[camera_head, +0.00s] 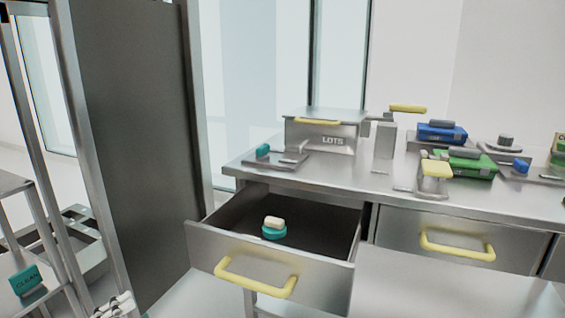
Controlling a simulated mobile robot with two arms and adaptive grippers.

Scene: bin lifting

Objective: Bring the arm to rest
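A pale jointed part at the bottom edge, left of the middle, looks like my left gripper (117,305). It is mostly cut off by the frame, so its fingers cannot be made out. It is low, between the rack at the left and the open drawer. My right gripper is not in view. The open drawer (232,256) has a yellow handle and stands pulled out from the metal bench. Inside it lies a teal round item (274,232) with a cream top. No gripper touches the drawer or the item.
The metal bench (345,178) carries a box marked LOTS (325,133), a blue device (442,132) and a green device (465,165). A closed drawer (460,235) is at the right. A dark panel (130,130) and a metal rack (50,130) stand at the left.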

